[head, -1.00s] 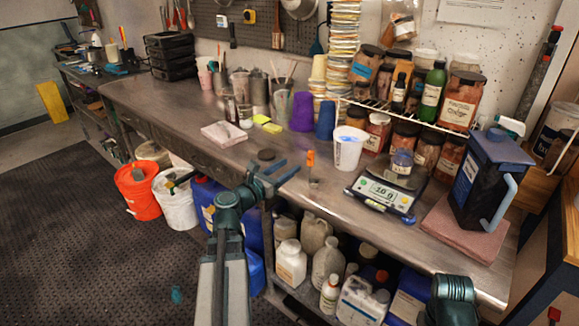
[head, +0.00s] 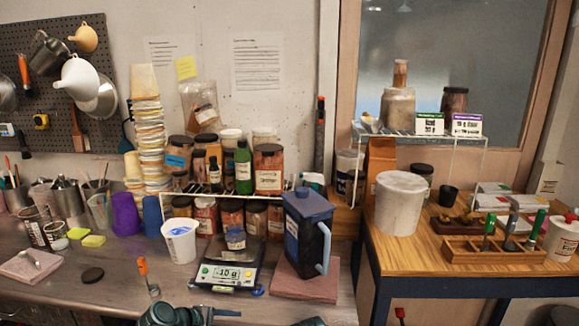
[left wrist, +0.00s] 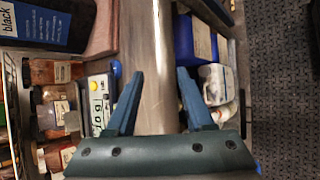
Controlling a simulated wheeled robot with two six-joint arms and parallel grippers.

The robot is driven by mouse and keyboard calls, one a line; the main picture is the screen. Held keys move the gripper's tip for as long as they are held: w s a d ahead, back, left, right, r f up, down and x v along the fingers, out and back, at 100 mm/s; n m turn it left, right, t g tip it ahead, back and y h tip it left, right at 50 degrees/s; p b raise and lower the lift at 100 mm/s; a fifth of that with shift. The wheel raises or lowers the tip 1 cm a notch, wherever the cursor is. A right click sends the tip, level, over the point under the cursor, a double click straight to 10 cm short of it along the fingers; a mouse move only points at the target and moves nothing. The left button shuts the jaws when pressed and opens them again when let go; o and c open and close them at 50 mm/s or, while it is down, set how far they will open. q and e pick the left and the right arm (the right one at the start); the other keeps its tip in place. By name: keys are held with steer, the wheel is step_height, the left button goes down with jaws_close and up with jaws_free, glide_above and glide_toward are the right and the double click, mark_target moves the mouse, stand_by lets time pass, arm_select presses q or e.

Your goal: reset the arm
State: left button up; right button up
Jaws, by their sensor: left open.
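My left gripper (left wrist: 158,76) is open in the left wrist view, with nothing between its fingers. It is over the front edge of the metal bench (left wrist: 150,20). In the head view, only part of my left arm shows at the bottom edge, in front of the scale (head: 225,275). The scale also shows in the left wrist view (left wrist: 97,105), beside one finger. My right gripper is not in view. No floor buckets show now.
A dark blue jug (head: 307,232) stands on a pink slab (head: 303,283). A white cup (head: 180,240), jars and a tall cup stack (head: 148,130) crowd the bench. At right, a wooden table (head: 420,255) holds a white tub (head: 400,203) and a tool rack (head: 497,252).

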arm_select(q)
steer(key=s+d+f+m+g+y+p, duration=0.1)
steer(key=s+d+m+g+y+p, duration=0.1)
steer(key=s+m, duration=0.5)
steer(key=s+d+f+m+g+y+p, duration=0.2)
steer(key=s+d+m+g+y, duration=0.3)
steer(key=m, duration=0.6)
steer(key=s+d+y, duration=0.1)
steer(key=s+d, duration=0.1)
steer(key=shift+s+d+f+m+y, duration=0.15)
steer(key=shift+s+d+m+y, duration=0.15)
steer(key=shift+y, duration=0.1)
